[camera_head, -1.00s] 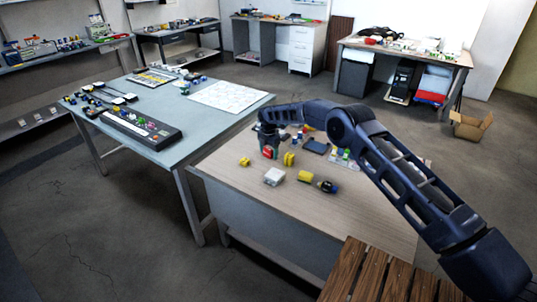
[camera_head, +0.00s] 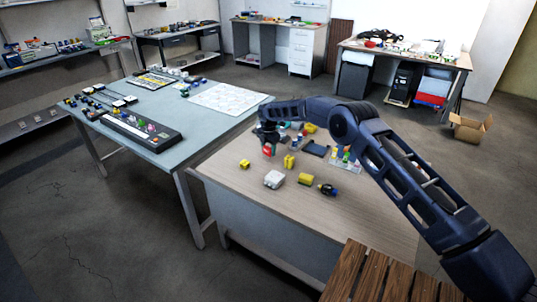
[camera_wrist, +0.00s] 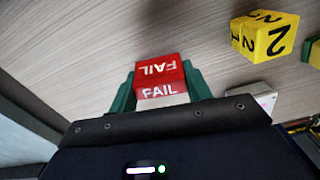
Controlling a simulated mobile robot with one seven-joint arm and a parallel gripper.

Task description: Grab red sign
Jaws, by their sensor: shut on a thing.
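The red sign (camera_wrist: 158,70) reads FAIL in white letters on two faces and has a pale lower part. It sits between the green fingers of my gripper (camera_wrist: 161,84), which is shut on it. In the head view the sign (camera_head: 268,150) shows as a small red patch below my gripper (camera_head: 268,144), over the left part of the wooden worktable (camera_head: 300,215). It looks raised off the tabletop, but the exact gap is hard to tell.
A yellow numbered cube (camera_wrist: 265,37) lies near the sign. On the table are a white block (camera_head: 274,179), yellow pieces (camera_head: 305,179), a dark cylinder (camera_head: 328,189) and a dark flat piece (camera_head: 316,148). A blue-grey table (camera_head: 190,140) stands left. The wooden table's front is clear.

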